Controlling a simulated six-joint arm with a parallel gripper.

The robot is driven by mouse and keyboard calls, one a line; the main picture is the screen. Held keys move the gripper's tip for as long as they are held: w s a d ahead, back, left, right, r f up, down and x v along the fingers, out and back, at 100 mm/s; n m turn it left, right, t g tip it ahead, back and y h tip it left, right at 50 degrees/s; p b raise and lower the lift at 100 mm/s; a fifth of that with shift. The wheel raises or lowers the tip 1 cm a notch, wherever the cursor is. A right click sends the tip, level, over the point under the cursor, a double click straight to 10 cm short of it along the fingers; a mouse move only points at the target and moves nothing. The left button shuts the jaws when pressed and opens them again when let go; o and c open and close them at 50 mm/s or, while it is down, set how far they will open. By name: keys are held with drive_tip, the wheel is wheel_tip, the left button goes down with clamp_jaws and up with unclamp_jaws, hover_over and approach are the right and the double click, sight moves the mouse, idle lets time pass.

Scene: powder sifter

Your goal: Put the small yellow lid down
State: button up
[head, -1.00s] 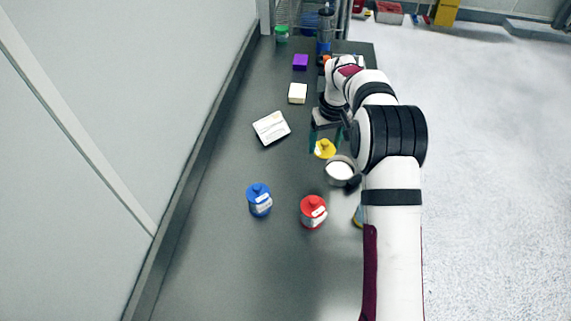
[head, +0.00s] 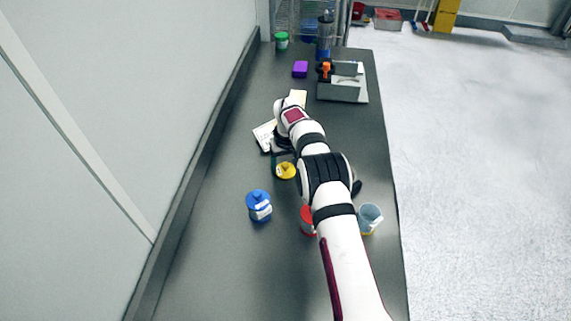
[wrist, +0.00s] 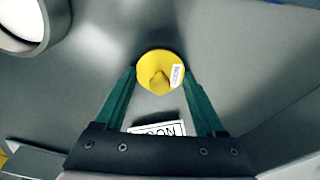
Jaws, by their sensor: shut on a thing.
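The small yellow lid (wrist: 158,68) is round with a knob in the middle and a white label on its rim. In the wrist view my gripper (wrist: 160,75) has its green fingers on both sides of the lid, shut on it. In the head view the lid (head: 286,171) is at the tip of my gripper (head: 279,166), left of my arm, over the grey table. Its height above the table is hard to tell.
A blue-lidded jar (head: 259,206) stands front left; a red jar (head: 307,222) is partly behind my arm. A clear cup (head: 369,218) stands right. A white container (wrist: 22,22) shows in the wrist view. A white card (head: 264,136) lies behind. Table between lid and blue jar is clear.

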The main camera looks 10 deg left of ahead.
sight(287, 174)
drive_tip(key=o, duration=1.4)
wheel_tip(287, 174, up, 12)
drive_tip(key=s, duration=0.1)
drive_tip(key=s+d+r+m, duration=0.4)
drive_tip(key=s+d+r, duration=0.5)
drive_tip(key=s+r, duration=0.4)
drive_tip(key=s+d+f+m, duration=0.1)
drive_tip(key=s+d+m, duration=0.1)
drive_tip(key=s, duration=1.2)
drive_tip(key=s+d+f+m+g+y, duration=0.1)
drive_tip(key=s+d+f+m, duration=0.1)
drive_tip(key=s, duration=1.3)
drive_tip(key=shift+d+f+m, duration=0.3)
drive_tip(key=shift+d+m, duration=0.5)
drive_tip(key=shift+m, duration=0.2)
drive_tip(key=shift+s, duration=0.1)
